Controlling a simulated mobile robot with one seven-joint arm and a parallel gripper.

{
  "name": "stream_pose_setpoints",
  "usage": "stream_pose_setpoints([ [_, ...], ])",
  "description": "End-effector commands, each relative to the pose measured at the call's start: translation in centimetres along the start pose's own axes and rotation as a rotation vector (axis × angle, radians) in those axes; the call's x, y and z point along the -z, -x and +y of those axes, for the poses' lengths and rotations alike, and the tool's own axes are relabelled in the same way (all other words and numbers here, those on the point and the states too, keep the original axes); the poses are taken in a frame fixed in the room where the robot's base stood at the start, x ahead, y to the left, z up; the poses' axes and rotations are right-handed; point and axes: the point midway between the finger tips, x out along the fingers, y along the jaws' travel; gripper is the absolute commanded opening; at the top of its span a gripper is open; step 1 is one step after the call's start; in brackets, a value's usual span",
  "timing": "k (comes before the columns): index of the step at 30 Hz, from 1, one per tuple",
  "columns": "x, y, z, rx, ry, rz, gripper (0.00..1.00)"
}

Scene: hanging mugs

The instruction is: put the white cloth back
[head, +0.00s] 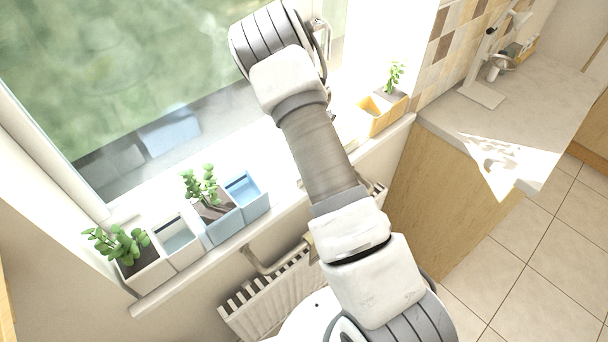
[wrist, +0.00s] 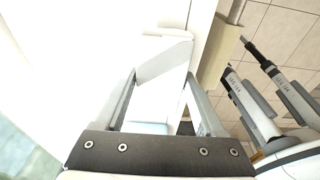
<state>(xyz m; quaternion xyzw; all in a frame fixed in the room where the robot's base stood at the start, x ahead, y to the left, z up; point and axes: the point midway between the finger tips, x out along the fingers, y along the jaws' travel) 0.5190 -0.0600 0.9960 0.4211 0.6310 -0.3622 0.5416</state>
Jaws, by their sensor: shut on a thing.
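My gripper (wrist: 162,76) shows in the wrist view, its two fingers apart with a pale, flat-sided white thing (wrist: 165,62) between them. The jaws are shut on this thing. Strong light washes it out, so I cannot tell for sure whether it is the white cloth. A pale bluish patch shows near the finger bases. In the head view my arm crosses the middle, over the windowsill, and hides the fingers and what they hold. No white cloth can be made out elsewhere in the head view.
On the windowsill (head: 285,200) stand white and blue planters (head: 218,228), some with plants, at left. A yellow planter (head: 380,114) stands at right. A radiator (head: 272,300) is below the sill. A counter (head: 525,125) with a stand (head: 483,92) is at right.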

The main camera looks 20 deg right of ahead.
Motion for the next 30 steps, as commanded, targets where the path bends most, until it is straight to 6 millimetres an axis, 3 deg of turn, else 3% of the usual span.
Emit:
stream_pose_setpoints([
  [26, -0.16, -1.1, 0.02, 0.0, -0.001, 0.0, 0.17],
  [27, -0.17, -1.1, 0.03, 0.0, 0.0, 0.0, 0.75],
  [30, -0.17, -1.09, 0.03, 0.0, 0.0, 0.0, 0.93],
])
